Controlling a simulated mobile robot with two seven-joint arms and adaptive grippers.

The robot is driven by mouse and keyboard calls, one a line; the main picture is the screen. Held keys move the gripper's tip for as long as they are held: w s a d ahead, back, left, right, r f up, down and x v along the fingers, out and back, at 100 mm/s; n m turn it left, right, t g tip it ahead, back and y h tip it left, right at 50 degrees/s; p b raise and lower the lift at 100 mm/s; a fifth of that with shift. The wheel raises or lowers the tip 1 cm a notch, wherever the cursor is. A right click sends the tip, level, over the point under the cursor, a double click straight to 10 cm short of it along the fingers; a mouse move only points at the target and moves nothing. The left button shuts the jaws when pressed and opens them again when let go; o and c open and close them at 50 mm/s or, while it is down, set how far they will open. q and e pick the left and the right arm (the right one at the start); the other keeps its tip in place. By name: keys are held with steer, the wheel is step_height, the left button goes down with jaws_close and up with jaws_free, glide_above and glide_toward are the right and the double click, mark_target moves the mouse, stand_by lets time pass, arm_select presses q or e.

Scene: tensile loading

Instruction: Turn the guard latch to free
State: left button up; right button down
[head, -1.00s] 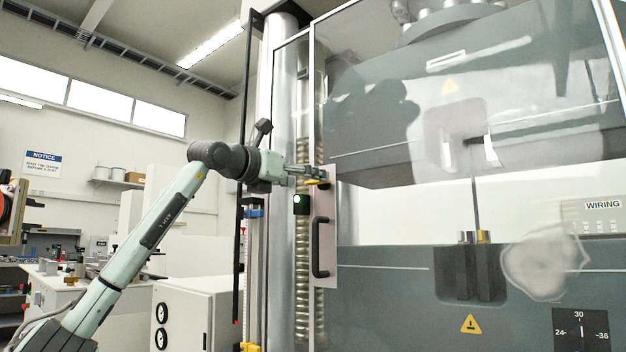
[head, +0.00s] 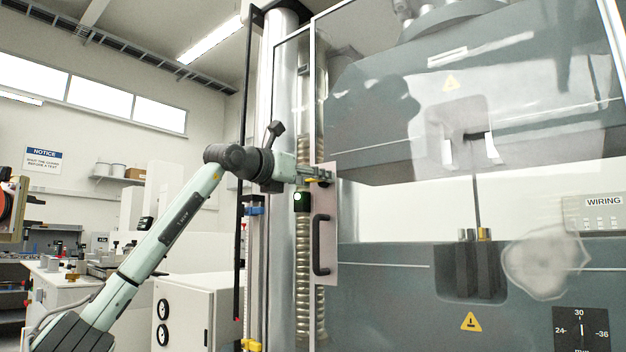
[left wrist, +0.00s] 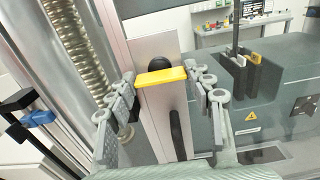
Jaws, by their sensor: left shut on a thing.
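The guard latch is a yellow bar (left wrist: 160,76) on the pale metal edge plate of the clear guard. It lies nearly crosswise to the plate in the left wrist view, with a dark round part behind it. In the head view only a little of the latch (head: 313,181) shows, below my fingers. My left gripper (head: 322,175) is at the plate, above the black door handle (head: 318,245). In the left wrist view its two grey fingers (left wrist: 160,72) are at the latch's two ends, shut on it. My right gripper is not in view.
The clear guard (head: 400,215) covers the grey testing machine. A green-lit black box (head: 301,201) sits just below my gripper, beside a ribbed screw column (head: 303,265). A white cabinet (head: 190,305) stands lower left. A blue clamp part (left wrist: 38,117) shows left in the wrist view.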

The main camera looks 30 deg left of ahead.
arm_select(q)
steer(key=shift+m, duration=0.3)
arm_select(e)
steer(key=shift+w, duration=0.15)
arm_select(q)
steer(key=m+p, duration=0.4)
steer(key=m, duration=0.2)
steer(key=shift+r, duration=0.1)
steer(key=m+p, duration=0.2)
steer(key=m, duration=0.1)
steer(key=shift+m, duration=1.7)
steer(key=m, duration=0.4)
steer(key=shift+m, duration=0.4)
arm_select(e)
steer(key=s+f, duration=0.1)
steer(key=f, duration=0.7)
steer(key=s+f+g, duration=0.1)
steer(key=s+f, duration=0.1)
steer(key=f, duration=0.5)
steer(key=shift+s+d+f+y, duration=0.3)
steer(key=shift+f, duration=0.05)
arm_select(q)
steer(key=shift+m, duration=0.3)
